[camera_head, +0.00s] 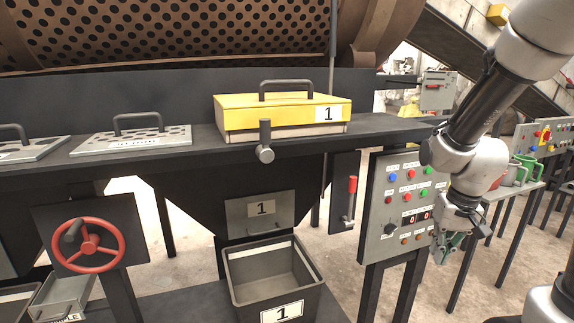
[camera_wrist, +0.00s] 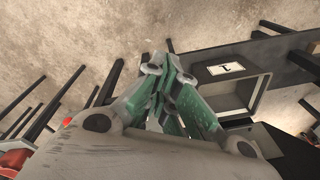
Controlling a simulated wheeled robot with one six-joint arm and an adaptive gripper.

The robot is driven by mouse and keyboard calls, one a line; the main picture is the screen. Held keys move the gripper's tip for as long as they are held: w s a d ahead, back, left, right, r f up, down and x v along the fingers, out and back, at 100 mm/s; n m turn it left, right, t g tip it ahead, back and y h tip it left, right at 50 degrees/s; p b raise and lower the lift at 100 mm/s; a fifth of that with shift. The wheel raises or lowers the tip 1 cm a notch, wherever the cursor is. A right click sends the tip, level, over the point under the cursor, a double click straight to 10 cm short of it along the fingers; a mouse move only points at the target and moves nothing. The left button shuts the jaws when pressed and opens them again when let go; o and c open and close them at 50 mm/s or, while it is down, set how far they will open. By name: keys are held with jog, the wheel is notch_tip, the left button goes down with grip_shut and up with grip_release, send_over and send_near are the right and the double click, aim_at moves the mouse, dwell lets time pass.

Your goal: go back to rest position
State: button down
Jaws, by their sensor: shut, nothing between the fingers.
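My gripper (camera_head: 449,246) hangs at the right in the head view, pointing down, in front of the control panel's right edge. Its green fingers (camera_wrist: 170,98) show in the wrist view, shut with nothing between them. The arm comes down from the upper right and bends at the wrist beside the panel. My gripper looks apart from the panel, but the exact gap cannot be told.
The control panel (camera_head: 395,215) has buttons and displays. A grey bin (camera_head: 232,284) marked 1 stands below a hopper, left of my gripper. A yellow lidded box (camera_head: 232,118) sits above. A table with mugs (camera_head: 524,170) stands right. Concrete floor (camera_wrist: 90,40) shows below.

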jog(key=s+r+n+t, duration=0.1)
jog(key=s+r+t, duration=0.2)
jog(key=s+r, duration=1)
notch_tip(320, 180, up, 3)
jog(key=shift+d+r+n+h, duration=0.1)
jog(key=shift+d+n+h, duration=0.2)
jog(key=shift+d+n, duration=0.1)
jog(key=shift+a, duration=0.15)
